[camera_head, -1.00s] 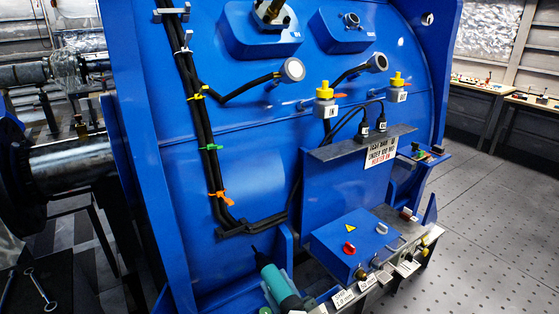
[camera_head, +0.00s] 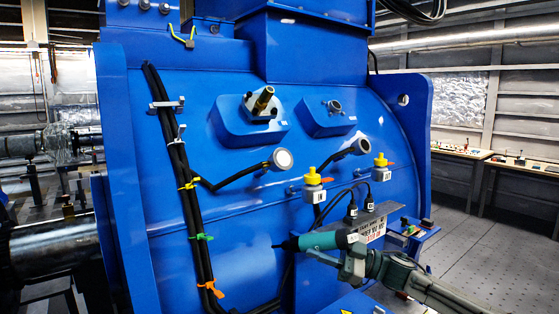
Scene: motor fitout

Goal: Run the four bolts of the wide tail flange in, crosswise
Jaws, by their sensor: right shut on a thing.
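My right gripper (camera_head: 352,262) comes in from the right and is shut on a teal power tool (camera_head: 318,241). The tool lies nearly level, its dark thin tip pointing left, in front of the lower part of the blue housing (camera_head: 145,210). The tool tip is well below both blocks. I cannot tell which is the tail flange, and its bolts are too small to make out. My left gripper is out of view.
Black cables (camera_head: 186,190) with coloured ties run down the housing's left side. Open floor (camera_head: 480,255) lies at the right.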

